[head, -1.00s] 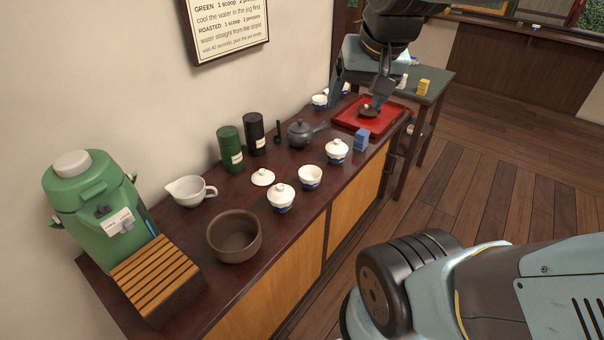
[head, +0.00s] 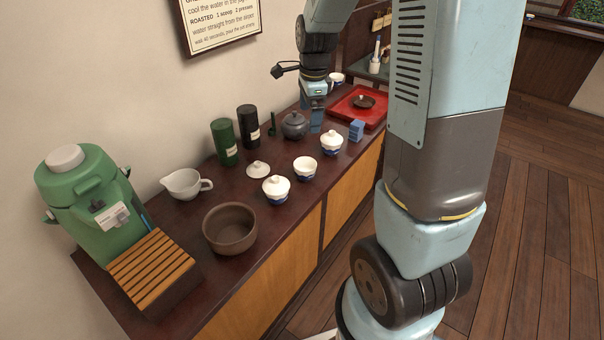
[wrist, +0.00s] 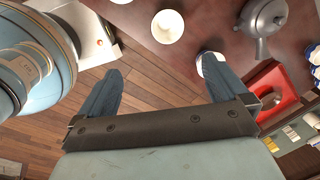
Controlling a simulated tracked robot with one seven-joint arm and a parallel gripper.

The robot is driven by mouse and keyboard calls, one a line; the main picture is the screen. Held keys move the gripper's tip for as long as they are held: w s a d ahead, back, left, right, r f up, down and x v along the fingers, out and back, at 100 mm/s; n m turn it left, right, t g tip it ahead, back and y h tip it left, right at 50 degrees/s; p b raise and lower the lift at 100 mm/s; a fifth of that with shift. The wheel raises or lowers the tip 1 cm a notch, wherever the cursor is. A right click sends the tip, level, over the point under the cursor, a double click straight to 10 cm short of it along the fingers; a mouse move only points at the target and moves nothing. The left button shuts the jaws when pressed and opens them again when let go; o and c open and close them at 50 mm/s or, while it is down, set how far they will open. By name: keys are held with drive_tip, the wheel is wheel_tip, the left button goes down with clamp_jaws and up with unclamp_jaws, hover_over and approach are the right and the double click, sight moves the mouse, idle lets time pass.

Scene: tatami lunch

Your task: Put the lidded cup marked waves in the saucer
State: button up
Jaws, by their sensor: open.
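My gripper (head: 311,112) is open and empty above the counter, beside the teapot; its spread fingers also show in the wrist view (wrist: 162,66). I cannot read which is marked waves. In the wrist view a white cup (wrist: 209,63) is partly hidden by the right finger. A dark saucer (head: 363,102) lies on the red tray (head: 341,108), with no cup on it.
An open cup (head: 305,168) and a loose lid (head: 258,169) lie near the lidded cups.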

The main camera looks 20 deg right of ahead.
sight(305, 165)
drive_tip(key=w+f+m, duration=0.1)
drive_tip(key=f, duration=0.6)
drive_tip(key=w+f+m, duration=0.1)
drive_tip(key=f+m, duration=0.1)
drive_tip(key=f, duration=0.6)
drive_tip(key=w+f+m+g, duration=0.1)
drive_tip(key=w+f+m, duration=0.1)
drive_tip(key=f, duration=0.5)
drive_tip(key=shift+d+f, duration=0.1)
drive_tip(key=shift+f, duration=0.2)
drive_tip(key=c, duration=1.1)
drive_tip(key=shift+o, duration=0.2)
drive_tip(key=shift+r, duration=0.15)
